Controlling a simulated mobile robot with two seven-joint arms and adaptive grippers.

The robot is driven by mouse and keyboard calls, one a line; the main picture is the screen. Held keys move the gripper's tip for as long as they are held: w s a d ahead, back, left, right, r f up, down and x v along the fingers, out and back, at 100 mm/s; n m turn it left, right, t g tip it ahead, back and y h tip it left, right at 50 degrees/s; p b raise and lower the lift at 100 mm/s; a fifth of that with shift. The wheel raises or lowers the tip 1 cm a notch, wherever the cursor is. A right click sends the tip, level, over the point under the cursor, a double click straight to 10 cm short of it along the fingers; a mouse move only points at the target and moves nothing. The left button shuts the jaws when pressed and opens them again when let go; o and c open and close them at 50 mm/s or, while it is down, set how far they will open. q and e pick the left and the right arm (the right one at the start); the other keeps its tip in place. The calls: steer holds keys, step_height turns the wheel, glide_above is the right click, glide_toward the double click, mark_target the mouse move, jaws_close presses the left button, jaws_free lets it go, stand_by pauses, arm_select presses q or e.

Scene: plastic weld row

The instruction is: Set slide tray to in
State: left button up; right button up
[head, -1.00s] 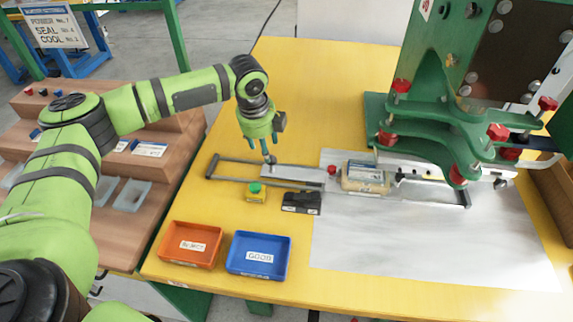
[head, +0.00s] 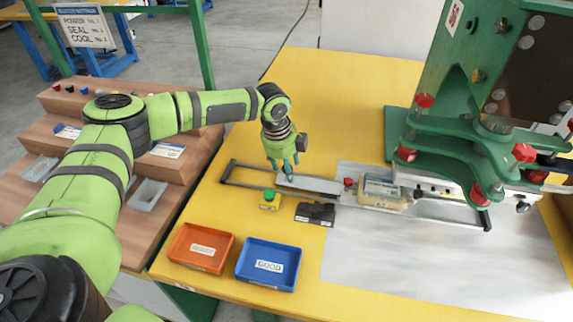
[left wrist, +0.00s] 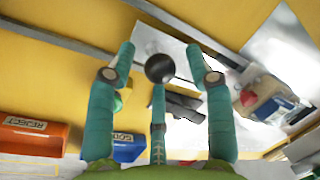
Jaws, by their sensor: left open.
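The slide tray, a pale grey metal plate (head: 318,185), lies in a dark rail frame (head: 245,184) running from the left toward the green press. A packet with a label (head: 381,192) sits at its right part, beside the press. My left gripper (head: 285,172) is over the tray's left end, pointing down, with its fingers spread. In the left wrist view, the three open fingers (left wrist: 160,64) stand around a round black knob (left wrist: 160,68), with no clear grip on it. I cannot tell whether any finger touches it. My right gripper is in neither view.
The green press (head: 450,135) with red knobs stands at the right. In front of the rails are a yellow box with a green button (head: 269,201) and a black block (head: 316,213). An orange REJECT bin (head: 200,247) and blue GOOD bin (head: 267,265) sit nearer. Yellow table behind the rails is clear.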

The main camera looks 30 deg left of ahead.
mark_target(352, 182)
arm_select(q)
steer(key=c, duration=1.1)
jaws_close()
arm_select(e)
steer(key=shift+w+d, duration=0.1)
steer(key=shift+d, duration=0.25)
arm_select(q)
steer(key=shift+d, duration=0.1)
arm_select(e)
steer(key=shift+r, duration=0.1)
